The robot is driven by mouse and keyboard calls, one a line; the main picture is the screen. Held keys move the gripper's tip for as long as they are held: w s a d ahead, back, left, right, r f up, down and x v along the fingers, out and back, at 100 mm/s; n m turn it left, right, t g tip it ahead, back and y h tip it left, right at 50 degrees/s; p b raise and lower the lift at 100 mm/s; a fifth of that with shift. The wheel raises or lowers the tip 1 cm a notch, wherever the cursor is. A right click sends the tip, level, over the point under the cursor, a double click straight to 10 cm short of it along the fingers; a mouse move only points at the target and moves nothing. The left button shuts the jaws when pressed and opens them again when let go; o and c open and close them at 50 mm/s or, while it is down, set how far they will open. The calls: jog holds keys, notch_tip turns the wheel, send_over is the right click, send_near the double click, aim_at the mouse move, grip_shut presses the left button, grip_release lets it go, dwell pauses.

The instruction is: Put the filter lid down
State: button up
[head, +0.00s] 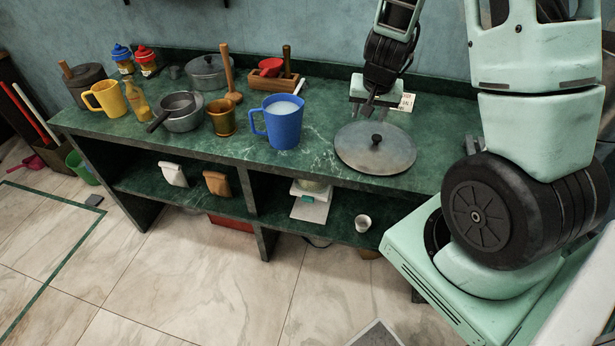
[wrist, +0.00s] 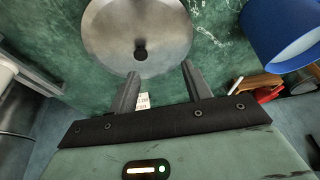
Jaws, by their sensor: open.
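The filter lid (head: 375,148) is a round grey metal disc with a dark knob. It lies flat on the green marble counter (head: 225,158), right of the blue mug. In the wrist view the lid (wrist: 110,35) lies beyond my fingertips, with its knob roughly ahead of the gap between the fingers. My gripper (head: 368,108) is over the counter just behind the lid, at its far edge. In the wrist view my gripper (wrist: 160,72) is open, with nothing between its fingers, and the knob is free of them.
A blue mug (head: 284,125) with pale contents stands left of the lid. A white label card (head: 401,102) is beside my gripper. A wooden box (head: 272,82), a brass mortar (head: 221,118), pots and a yellow mug (head: 105,98) stand further left. The lower shelf holds a small cup (head: 363,223).

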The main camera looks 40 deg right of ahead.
jog(key=s+a+r+n+y, duration=0.1)
jog(key=a+r+n+y, duration=0.15)
jog(key=a, duration=0.95)
jog(key=s+a+r+n+y, duration=0.15)
jog(key=a+r+n, duration=0.25)
jog(key=a, duration=0.7)
jog(key=s+a+r+n+g, duration=0.1)
jog(key=s+a+r+n, duration=0.1)
jog(key=s+a+n, duration=0.3)
jog(key=s+a+r+n+g, duration=0.2)
jog(key=s+a+n, duration=0.3)
jog(key=s, duration=0.8)
jog(key=a+r, duration=0.1)
jog(key=a, duration=0.2)
jog(key=shift+s+r+h, duration=0.15)
jog(key=shift+s+h, duration=0.05)
jog(key=shift+h, duration=0.2)
jog(key=shift+a, duration=0.15)
